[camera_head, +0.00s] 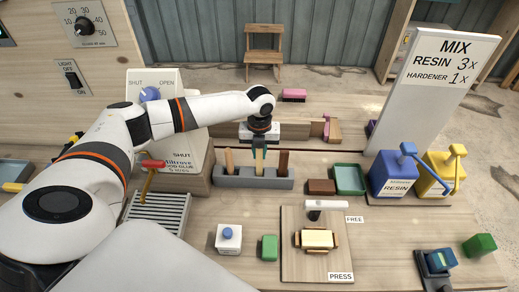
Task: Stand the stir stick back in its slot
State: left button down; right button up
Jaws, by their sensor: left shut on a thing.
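My left gripper (259,152) points down over the middle of a grey slotted rack (227,181), at the rack's upper edge. It is shut on a thin yellowish stick (259,170), probably the stir stick, which stands about upright at the middle of the rack. I cannot tell whether its lower end is inside a slot. A brown handle (229,160) stands at the rack's left and a darker one (283,162) at its right. My right gripper is not in view.
A brown block (321,187) and a green tray (349,179) lie right of the rack. Blue resin (393,175) and yellow (438,174) dispensers stand farther right. A press board (290,268) is in front. A white dispenser stands behind my left arm.

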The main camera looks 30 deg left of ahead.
aim_at(260, 158)
pick_arm(q)
jog(key=shift+f+b, duration=0.65)
jog(key=shift+f, duration=0.95)
dwell(0.3)
jog(key=c, duration=1.2)
grip_release()
jog(key=shift+d, duration=0.1)
jog(key=shift+c, duration=0.2)
jog(key=shift+o, duration=0.6)
jog(key=o, duration=0.4)
jog(key=shift+o, duration=0.2)
